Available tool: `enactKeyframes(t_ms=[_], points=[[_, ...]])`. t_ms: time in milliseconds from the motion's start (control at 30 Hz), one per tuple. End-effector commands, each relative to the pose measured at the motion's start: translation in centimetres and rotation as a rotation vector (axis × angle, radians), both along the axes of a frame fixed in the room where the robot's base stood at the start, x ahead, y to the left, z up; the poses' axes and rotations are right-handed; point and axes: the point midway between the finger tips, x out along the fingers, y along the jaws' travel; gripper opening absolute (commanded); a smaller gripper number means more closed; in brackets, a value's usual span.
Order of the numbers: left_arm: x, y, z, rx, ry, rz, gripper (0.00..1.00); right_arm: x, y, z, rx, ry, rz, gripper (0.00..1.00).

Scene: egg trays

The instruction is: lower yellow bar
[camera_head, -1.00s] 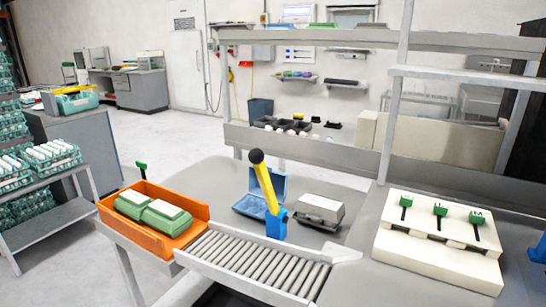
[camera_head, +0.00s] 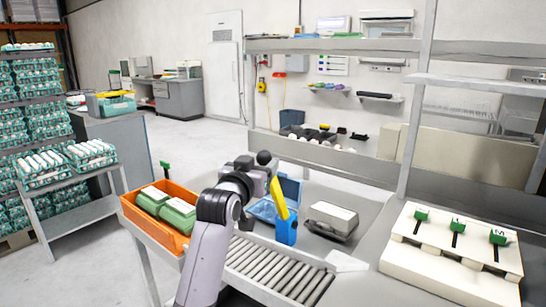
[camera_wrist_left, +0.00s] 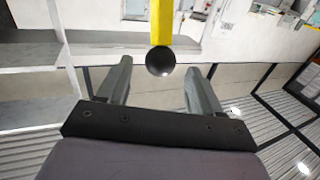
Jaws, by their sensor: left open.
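The yellow bar (camera_head: 278,198) rises steeply from its blue base (camera_head: 286,231), leaning up and to the left, with a black ball (camera_head: 264,157) at its top end. My left gripper (camera_head: 254,164) is open at the level of the ball. In the left wrist view the black ball (camera_wrist_left: 160,61) sits between the tips of the open fingers (camera_wrist_left: 158,66), with a gap on each side. The yellow bar (camera_wrist_left: 161,22) runs away from it. My right gripper is not in view.
An orange bin (camera_head: 157,227) with green egg cartons stands left of my arm. A roller conveyor (camera_head: 275,270) runs in front. A white panel with green levers (camera_head: 450,277) is at right.

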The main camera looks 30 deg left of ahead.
Motion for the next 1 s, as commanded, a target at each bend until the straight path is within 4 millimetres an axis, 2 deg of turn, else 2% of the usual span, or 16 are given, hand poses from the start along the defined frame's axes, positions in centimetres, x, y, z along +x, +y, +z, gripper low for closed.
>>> enactKeyframes(t_ms=[500,700,1000], points=[[5.4,1.5,0.0,0.000,0.001,-0.001,0.65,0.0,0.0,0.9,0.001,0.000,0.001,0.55],[6.2,1.7,0.0,0.001,0.000,-0.001,0.65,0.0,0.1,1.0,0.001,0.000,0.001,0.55],[6.3,1.7,-0.1,0.001,0.000,-0.001,0.65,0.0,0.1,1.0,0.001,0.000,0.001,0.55]])
